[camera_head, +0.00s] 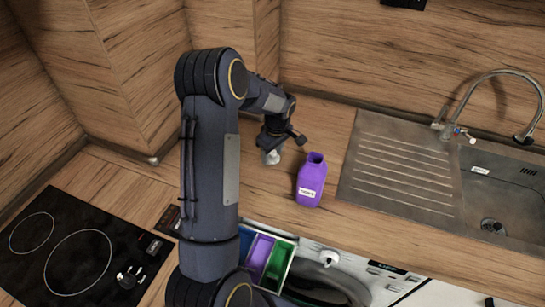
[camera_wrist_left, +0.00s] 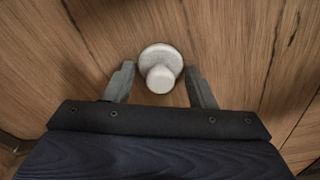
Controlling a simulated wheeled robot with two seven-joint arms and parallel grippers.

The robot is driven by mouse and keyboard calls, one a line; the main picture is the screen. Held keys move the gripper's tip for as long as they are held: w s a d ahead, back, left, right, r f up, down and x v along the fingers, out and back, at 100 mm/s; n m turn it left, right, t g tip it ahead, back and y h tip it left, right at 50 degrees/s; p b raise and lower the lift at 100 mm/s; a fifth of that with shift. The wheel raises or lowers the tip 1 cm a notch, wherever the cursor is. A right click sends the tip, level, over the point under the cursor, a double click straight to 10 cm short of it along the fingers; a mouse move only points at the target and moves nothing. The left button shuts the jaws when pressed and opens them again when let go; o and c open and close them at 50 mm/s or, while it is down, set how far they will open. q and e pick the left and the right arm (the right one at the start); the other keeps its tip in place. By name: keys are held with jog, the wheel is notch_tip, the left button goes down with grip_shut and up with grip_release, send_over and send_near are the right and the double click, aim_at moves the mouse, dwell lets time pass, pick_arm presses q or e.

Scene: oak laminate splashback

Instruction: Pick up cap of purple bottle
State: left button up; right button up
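The purple bottle (camera_head: 311,181) stands upright and uncapped on the wooden counter, with a white label on its front. A whitish cap (camera_head: 270,157) sits on the counter to the left of the bottle, partly covered by my left gripper (camera_head: 279,139). In the left wrist view the cap (camera_wrist_left: 160,66) is a round disc with a narrower knob. My left gripper's fingers stand open on either side of it, with a small gap on each side. My right gripper is not in view.
A sink with drainboard (camera_head: 395,170) and a curved faucet (camera_head: 490,82) lie to the right. A black hob (camera_head: 75,245) is at the lower left. Below the counter edge are an open detergent drawer (camera_head: 268,257) and a washing machine (camera_head: 350,285). Wooden walls close in the back and left.

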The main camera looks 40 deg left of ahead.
pick_arm(q)
jog(key=c, duration=0.6)
